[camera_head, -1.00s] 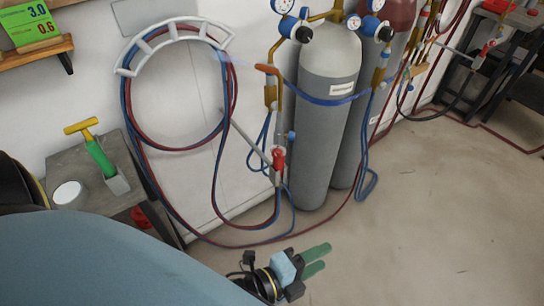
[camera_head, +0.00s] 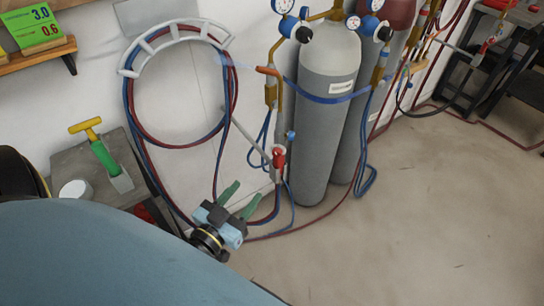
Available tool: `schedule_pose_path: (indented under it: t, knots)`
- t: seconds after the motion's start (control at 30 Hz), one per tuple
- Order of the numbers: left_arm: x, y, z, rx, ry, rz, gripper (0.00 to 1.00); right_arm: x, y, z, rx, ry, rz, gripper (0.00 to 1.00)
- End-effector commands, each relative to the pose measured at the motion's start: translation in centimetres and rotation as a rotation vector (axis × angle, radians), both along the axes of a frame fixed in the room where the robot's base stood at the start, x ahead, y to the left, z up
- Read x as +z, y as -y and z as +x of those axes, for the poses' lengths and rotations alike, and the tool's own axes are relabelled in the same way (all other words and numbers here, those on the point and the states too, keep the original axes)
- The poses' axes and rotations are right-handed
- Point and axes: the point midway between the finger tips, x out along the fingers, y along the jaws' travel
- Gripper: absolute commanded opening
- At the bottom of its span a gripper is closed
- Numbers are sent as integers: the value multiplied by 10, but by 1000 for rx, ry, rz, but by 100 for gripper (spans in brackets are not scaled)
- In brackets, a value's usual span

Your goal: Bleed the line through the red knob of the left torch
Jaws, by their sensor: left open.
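The left torch (camera_head: 278,172) hangs beside the grey cylinder, its thin grey tube slanting up to the left. Its red knob (camera_head: 279,158) faces the room, and a small blue knob (camera_head: 291,135) sits higher on its right. My left gripper (camera_head: 246,191) has green fingers spread apart with nothing between them. It is below and left of the red knob, apart from it in the picture, in front of the hoses. My right gripper is not in view.
Red and blue hoses (camera_head: 128,108) loop from a white wall hanger (camera_head: 150,43). Grey cylinders (camera_head: 325,120) stand to the right. A side table (camera_head: 70,158) at left holds a green and yellow tool (camera_head: 103,155) and a white round item (camera_head: 76,190). The floor at right is clear.

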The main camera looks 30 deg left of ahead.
Motion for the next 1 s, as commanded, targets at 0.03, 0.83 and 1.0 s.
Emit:
schedule_pose_path:
  t: [0.03,0.83,1.0]
  knots:
    - [0,-2,3,6,-1,-7,46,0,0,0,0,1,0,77]
    - [-1,-6,128,5,-2,-8,46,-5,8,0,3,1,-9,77]
    - [0,-5,133,4,-2,-8,46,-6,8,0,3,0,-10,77]
